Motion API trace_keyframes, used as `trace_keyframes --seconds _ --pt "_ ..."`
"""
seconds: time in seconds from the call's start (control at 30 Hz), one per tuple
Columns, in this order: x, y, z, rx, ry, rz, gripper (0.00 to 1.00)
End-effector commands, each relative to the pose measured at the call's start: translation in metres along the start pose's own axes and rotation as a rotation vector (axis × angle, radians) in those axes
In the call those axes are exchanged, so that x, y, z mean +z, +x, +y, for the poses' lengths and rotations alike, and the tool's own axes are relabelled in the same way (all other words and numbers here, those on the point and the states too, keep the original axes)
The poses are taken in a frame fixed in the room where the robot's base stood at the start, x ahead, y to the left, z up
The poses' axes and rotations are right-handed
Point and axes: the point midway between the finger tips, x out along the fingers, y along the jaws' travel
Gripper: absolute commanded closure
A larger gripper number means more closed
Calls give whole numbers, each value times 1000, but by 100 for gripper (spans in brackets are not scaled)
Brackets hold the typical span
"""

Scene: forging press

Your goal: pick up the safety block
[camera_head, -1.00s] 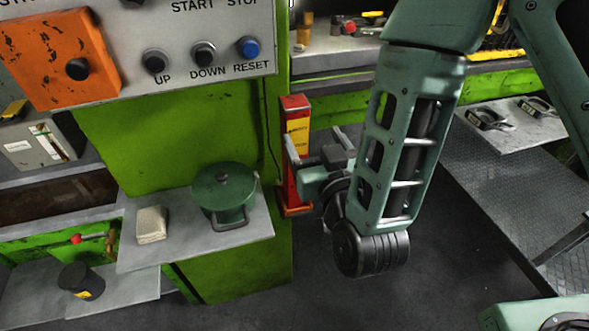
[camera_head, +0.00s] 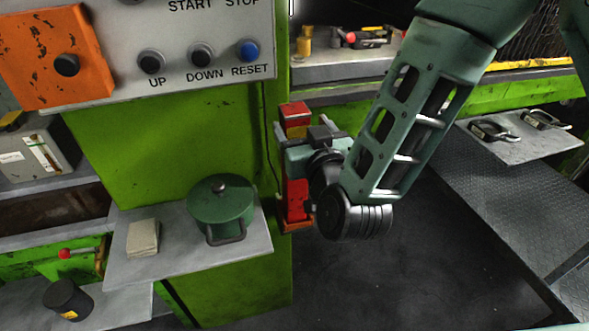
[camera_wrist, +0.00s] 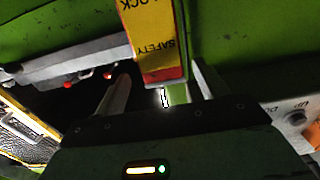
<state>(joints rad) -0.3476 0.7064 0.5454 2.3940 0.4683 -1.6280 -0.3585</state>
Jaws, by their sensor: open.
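The safety block (camera_head: 297,195) is a tall red upright block with a yellow label. It stands against the right side of the green press column, its foot in a low orange holder. My gripper (camera_head: 306,134) is at its upper part, fingers open, one on each side of it in the picture. In the wrist view the block's yellow "SAFETY" face (camera_wrist: 158,42) shows between the two finger tips (camera_wrist: 160,88), with gaps on both sides. I cannot tell whether a finger touches it. My gripper covers part of the block's middle in the head view.
A shelf (camera_head: 180,250) left of the block bears a green lidded pot (camera_head: 220,205) and a beige pad (camera_head: 143,237). The control panel (camera_head: 190,30) hangs above. A side plate (camera_head: 540,145) with two black handled tools is at right. The floor below is clear.

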Motion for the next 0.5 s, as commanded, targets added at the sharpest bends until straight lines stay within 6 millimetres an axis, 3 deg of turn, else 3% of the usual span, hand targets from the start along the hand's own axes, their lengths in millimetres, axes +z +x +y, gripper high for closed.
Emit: trace_keyframes --seconds 0.3,0.5 --pt "-1 42 -2 3 2 -1 27" --pt "1 47 -3 1 1 0 27"
